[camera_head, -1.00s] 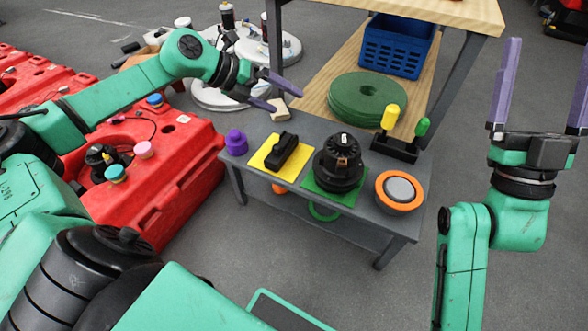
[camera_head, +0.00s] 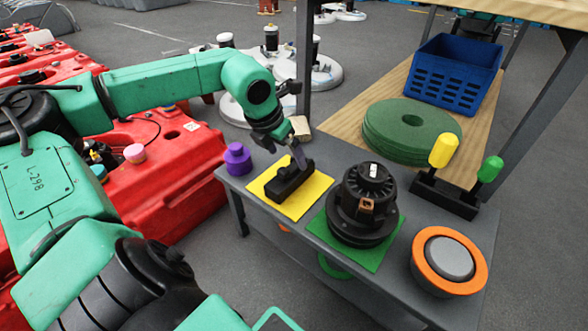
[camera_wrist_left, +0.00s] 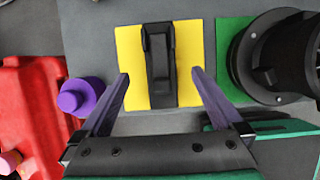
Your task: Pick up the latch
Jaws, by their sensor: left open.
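The latch (camera_head: 288,184) is a black elongated part lying on a yellow square mat (camera_head: 308,200) on the grey table. It also shows in the left wrist view (camera_wrist_left: 159,62), upright in the picture. My left gripper (camera_head: 297,155) is at the latch's far end in the head view, pointing down. In the left wrist view its two purple fingers (camera_wrist_left: 160,80) are spread wide, one on each side of the latch, with gaps to it. It holds nothing. My right gripper is out of view.
A black motor (camera_head: 363,203) on a green mat (camera_head: 378,257) stands right of the latch. A purple knob (camera_head: 237,158) stands left. An orange-rimmed disc (camera_head: 449,260) and a yellow- and green-handled holder (camera_head: 446,193) lie further right. Red tanks (camera_head: 180,180) border the table's left.

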